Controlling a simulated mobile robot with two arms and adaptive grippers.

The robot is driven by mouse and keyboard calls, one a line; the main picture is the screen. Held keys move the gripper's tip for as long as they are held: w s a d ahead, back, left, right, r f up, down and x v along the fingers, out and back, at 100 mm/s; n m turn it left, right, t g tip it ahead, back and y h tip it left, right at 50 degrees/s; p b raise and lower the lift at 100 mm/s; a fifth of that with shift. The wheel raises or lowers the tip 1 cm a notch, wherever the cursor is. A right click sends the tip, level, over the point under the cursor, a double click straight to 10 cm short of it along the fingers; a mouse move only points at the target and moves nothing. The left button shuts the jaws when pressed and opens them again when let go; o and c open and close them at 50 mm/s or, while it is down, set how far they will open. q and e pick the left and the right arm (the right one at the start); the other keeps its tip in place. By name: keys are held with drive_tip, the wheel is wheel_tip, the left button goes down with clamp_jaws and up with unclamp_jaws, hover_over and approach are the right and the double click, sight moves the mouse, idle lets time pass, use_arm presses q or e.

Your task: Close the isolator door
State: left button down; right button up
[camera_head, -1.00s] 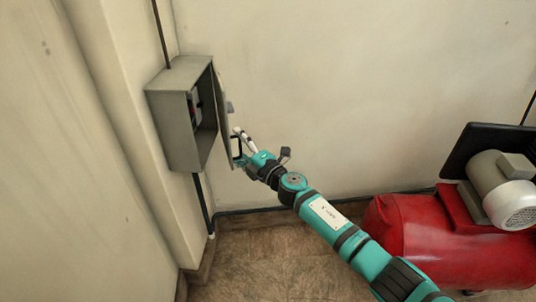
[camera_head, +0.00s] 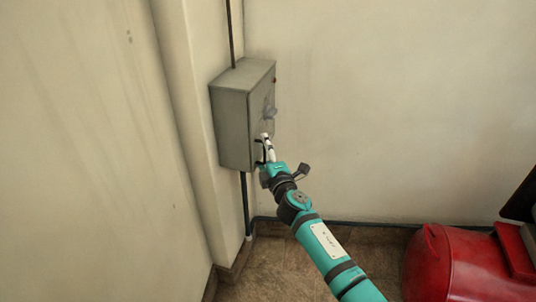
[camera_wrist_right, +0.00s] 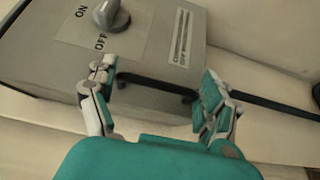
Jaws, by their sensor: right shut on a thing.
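The grey isolator box (camera_head: 231,125) is fixed to the wall in the head view. Its door (camera_head: 259,98) lies against the box front, with no gap that I can make out. The door shows closely in the right wrist view (camera_wrist_right: 155,42), with a grey rotary knob (camera_wrist_right: 112,16) and ON and OFF marks. My right gripper (camera_head: 266,147) is at the lower part of the door. My left gripper is not in view.
A red tank (camera_head: 450,268) stands on the floor at the lower right. A dark conduit (camera_head: 246,205) runs down from the box, and another pipe (camera_head: 229,35) rises above it. The wall to the right of the box is bare.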

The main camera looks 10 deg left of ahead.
drive_tip(key=shift+a+r, duration=0.35)
drive_tip(key=shift+r, duration=0.25)
drive_tip(key=o, duration=1.3)
drive_tip(key=shift+o, duration=1.1)
drive_tip(key=shift+a+f, duration=0.1)
drive_tip(key=shift+f, duration=0.15)
drive_tip(key=shift+s+f, duration=0.1)
drive_tip(key=shift+f, duration=0.05)
drive_tip(key=v, duration=1.2)
drive_tip(key=shift+d, duration=0.3)
drive_tip(key=shift+w+f, duration=0.15)
drive_tip(key=shift+w, duration=0.1)
